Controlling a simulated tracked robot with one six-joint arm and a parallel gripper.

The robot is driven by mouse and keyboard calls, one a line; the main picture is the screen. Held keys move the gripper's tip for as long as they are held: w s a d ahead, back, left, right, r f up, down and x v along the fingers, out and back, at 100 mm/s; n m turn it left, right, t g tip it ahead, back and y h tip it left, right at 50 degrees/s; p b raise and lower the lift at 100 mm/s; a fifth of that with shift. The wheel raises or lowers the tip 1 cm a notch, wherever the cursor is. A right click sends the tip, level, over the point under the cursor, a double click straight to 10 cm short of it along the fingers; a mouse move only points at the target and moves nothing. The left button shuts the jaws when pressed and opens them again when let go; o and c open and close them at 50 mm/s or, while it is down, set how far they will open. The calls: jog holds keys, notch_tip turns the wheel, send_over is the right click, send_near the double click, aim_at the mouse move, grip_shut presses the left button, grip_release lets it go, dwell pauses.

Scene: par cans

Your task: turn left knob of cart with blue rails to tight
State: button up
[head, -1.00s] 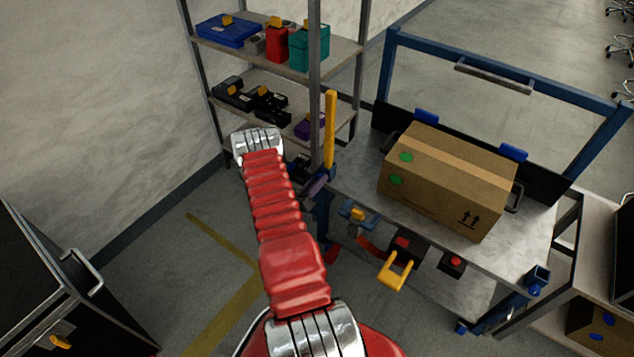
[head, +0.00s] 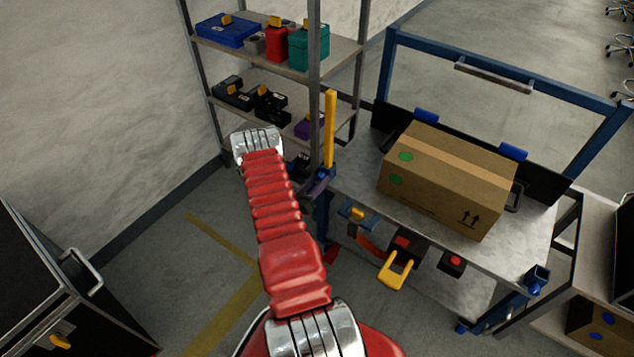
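The cart with blue rails (head: 388,66) stands right of centre, with a grey metal top (head: 350,178). A blue fitting (head: 327,172) sits at its left front corner, at the foot of an upright yellow bar (head: 330,128). The left knob cannot be told apart there. A matching blue fitting (head: 537,277) sits at the right front corner. My red ribbed arm reaches up to a silver joint. My gripper (head: 314,183) is a small dark shape right of the arm, at or beside the left corner fitting. Contact and finger opening cannot be told.
A cardboard box (head: 447,178) lies on the cart top. A grey shelf rack (head: 345,52) stands behind. A black cabinet (head: 60,290) is at lower left; floor between is clear.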

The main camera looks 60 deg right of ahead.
jog(key=shift+o, duration=0.8)
jog(key=shift+r, duration=0.1)
jog(key=shift+a, duration=0.1)
jog(key=w+a, duration=0.2)
jog(key=a, duration=1.1)
jog(key=shift+a, duration=0.2)
jog(key=shift+w, duration=0.1)
